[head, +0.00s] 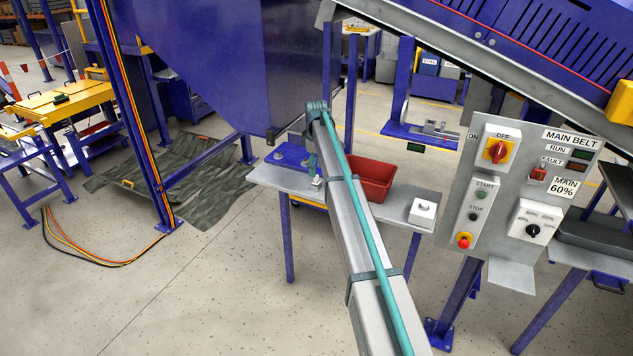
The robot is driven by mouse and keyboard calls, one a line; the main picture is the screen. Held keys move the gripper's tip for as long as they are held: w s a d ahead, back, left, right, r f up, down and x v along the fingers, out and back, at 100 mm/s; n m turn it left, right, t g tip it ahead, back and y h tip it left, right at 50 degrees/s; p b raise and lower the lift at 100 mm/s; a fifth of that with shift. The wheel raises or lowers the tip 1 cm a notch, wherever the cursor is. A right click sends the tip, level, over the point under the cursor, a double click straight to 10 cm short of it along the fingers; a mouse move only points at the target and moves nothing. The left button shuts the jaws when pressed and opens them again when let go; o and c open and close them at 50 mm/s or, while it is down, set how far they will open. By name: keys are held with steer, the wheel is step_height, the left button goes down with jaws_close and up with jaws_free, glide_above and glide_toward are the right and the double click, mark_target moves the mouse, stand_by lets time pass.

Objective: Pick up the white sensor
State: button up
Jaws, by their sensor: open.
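A small white box with a dark spot on top, which looks like the white sensor (423,212), sits at the right end of a narrow grey bench (394,210). My arm rises from the bottom of the head view and bends down at its far end. My gripper (317,184) hangs there, small and partly hidden by the arm, over the left part of the bench. It is open and well to the left of the white box, apart from it. Nothing shows between its fingers, though they are too small to see clearly.
A red bin (374,178) stands on the bench between my arm and the white box. A control panel (520,195) stands close at the right. A sloping conveyor (480,50) passes above. A blue hopper (205,60) is behind. Open floor (220,290) lies at the left front.

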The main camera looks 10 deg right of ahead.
mark_target(316, 182)
steer(key=shift+f+p, duration=1)
steer(key=shift+f, duration=1.25)
jaws_close()
steer(key=shift+r, duration=0.15)
